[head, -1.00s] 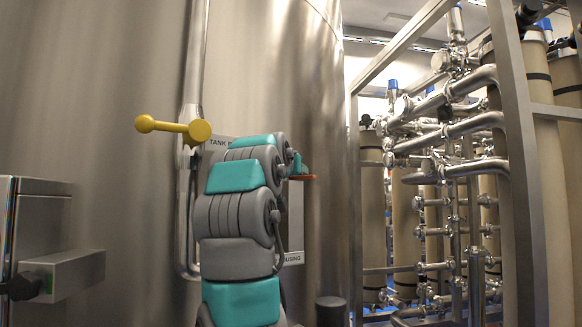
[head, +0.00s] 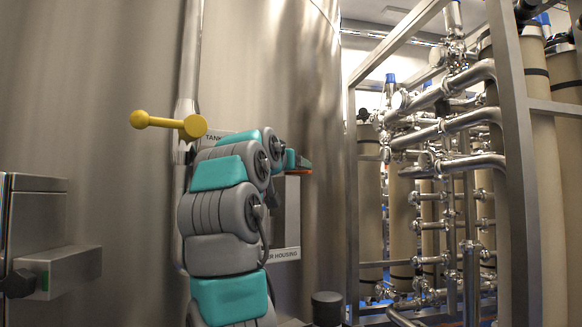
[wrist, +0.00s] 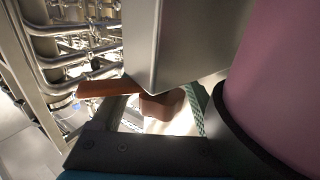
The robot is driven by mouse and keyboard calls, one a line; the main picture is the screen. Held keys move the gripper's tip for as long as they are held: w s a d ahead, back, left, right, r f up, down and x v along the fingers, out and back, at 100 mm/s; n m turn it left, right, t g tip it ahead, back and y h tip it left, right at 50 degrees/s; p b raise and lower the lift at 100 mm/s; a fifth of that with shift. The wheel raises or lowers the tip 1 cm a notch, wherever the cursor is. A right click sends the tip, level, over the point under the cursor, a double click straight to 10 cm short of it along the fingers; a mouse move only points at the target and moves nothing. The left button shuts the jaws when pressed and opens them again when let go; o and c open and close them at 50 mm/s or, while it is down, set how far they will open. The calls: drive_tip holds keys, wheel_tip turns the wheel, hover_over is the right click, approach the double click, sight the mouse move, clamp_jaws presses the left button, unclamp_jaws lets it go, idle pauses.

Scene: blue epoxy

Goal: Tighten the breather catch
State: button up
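A grey housing box (head: 292,215) on the tank wall shows behind my arm in the head view, with a label (head: 282,254) reading "...ER HOUSING". The box's lower corner (wrist: 175,45) also fills the upper middle of the wrist view. My gripper (head: 300,166) is at the upper part of the box, with an orange-red piece at its end. In the wrist view a flat orange-brown bar (wrist: 108,88) and a rounded brown piece (wrist: 162,103) lie just below the box corner. I cannot tell which of these is the catch or a finger. My arm hides part of the box.
A yellow lever (head: 168,124) sticks out left from a vertical pipe on the tank (head: 90,80). A steel bracket (head: 55,270) juts out at lower left. A dark cylinder (head: 327,308) stands below the box. A pipe rack (head: 440,150) fills the right side.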

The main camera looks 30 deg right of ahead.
drive_tip(key=b+v, duration=0.1)
drive_tip(key=v, duration=0.6)
drive_tip(key=shift+s+a+b, duration=0.3)
drive_tip(key=shift+a, duration=0.05)
drive_tip(key=shift+s, duration=0.1)
